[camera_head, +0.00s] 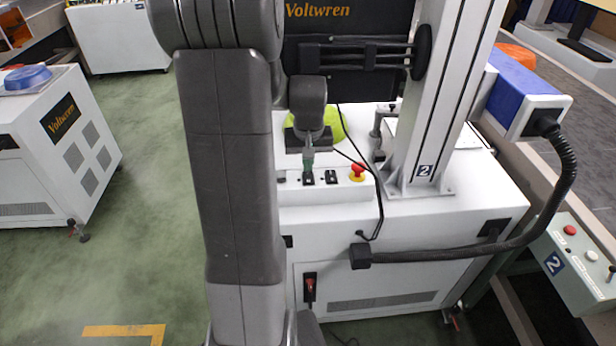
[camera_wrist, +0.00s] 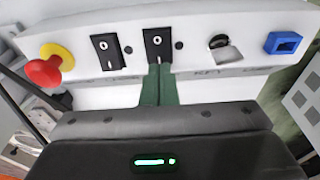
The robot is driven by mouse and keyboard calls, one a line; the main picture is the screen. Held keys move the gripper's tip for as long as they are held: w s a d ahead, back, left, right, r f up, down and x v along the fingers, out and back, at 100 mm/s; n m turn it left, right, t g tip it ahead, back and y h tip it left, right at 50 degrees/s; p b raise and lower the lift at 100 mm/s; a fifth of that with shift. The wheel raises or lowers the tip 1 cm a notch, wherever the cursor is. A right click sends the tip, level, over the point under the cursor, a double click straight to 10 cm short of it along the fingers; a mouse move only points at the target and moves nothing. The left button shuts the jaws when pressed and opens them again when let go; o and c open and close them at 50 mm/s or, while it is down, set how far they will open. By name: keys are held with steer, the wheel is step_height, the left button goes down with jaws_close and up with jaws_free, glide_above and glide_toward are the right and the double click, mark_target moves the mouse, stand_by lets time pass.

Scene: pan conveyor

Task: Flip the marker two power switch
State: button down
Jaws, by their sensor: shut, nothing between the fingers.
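The machine marked 2 has a white column foot with a "2" label (camera_head: 424,170) and a front control strip (camera_head: 345,190). Two black rocker switches sit on that strip: one beside the emergency stop (camera_head: 331,177) and one farther from it (camera_head: 308,179). In the wrist view the nearer-to-stop switch (camera_wrist: 107,51) shows 0 and I marks. The other switch (camera_wrist: 157,42) shows its 0, its lower part hidden by my fingertips. My gripper (camera_head: 308,168), with green fingers (camera_wrist: 158,72), is shut and empty at that switch; I cannot tell whether it touches.
A red emergency stop on yellow (camera_head: 357,172) sits beside the switches. The wrist view also shows a key switch (camera_wrist: 224,47) and a blue socket (camera_wrist: 283,43). A red-handled switch (camera_head: 310,287) is on the lower cabinet. A grey box marked 2 (camera_head: 583,260) stands right. Black cables hang near the strip.

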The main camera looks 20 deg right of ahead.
mark_target(308, 174)
steer(key=shift+f+b, duration=0.4)
steer(key=shift+f, duration=0.25)
steer(key=shift+r+p, duration=2.8)
steer(key=shift+r, duration=0.8)
steer(key=shift+f, duration=0.2)
steer(key=shift+f+b, duration=2.75)
steer(key=shift+f, duration=0.55)
